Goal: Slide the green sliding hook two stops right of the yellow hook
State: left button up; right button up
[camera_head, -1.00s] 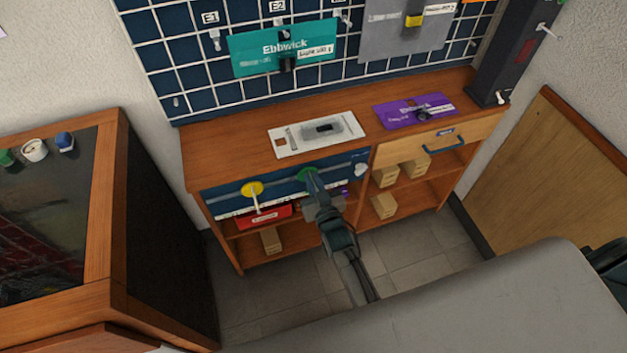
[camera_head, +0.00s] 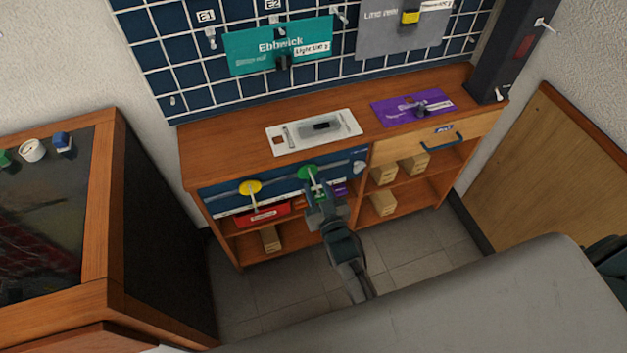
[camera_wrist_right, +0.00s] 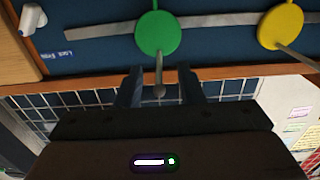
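The green sliding hook (camera_head: 309,173) is a round disc with a pale peg, on the rail of the blue front panel. It sits to the right of the yellow hook (camera_head: 250,187) in the head view. In the right wrist view, which is turned over, the green hook (camera_wrist_right: 158,33) is left of the yellow hook (camera_wrist_right: 280,26). My right gripper (camera_wrist_right: 160,88) is open, its fingers on either side of the green hook's peg with gaps showing. In the head view my right gripper (camera_head: 320,200) is just below and in front of the green disc. My left gripper is not in view.
A white hook (camera_head: 359,167) is at the panel's right end. A red box (camera_head: 264,214) and several wooden blocks lie on the shelves below. A white plate (camera_head: 300,142) and a purple plate (camera_head: 390,113) lie on the bench top. A dark-topped cabinet (camera_head: 45,220) stands left.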

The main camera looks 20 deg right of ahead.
jog(key=s, duration=0.7)
jog(key=shift+s, duration=0.15)
jog(key=shift+d, duration=0.1)
jog(key=s+d+f+g, duration=0.35)
jog(key=s+f, duration=0.25)
jog(key=f, duration=0.7)
jog(key=s+d+f+g, duration=0.2)
jog(key=s+f+g, duration=0.35)
jog(key=f, duration=0.75)
jog(key=s+d+f+g, duration=0.2)
jog(key=s+d+f, duration=0.1)
jog(key=s, duration=0.4)
jog(key=s+d+f+g+h, duration=0.1)
jog(key=s+d+f+g, duration=0.1)
jog(key=s+f, duration=0.4)
jog(key=s+d+f+g, duration=0.3)
jog(key=s+f, duration=0.2)
jog(key=s, duration=0.5)
jog(key=shift+s+d+f+g, duration=0.2)
jog(key=shift+d+f+g, duration=0.05)
jog(key=shift+d+g, duration=0.1)
jog(key=shift+w, duration=0.1)
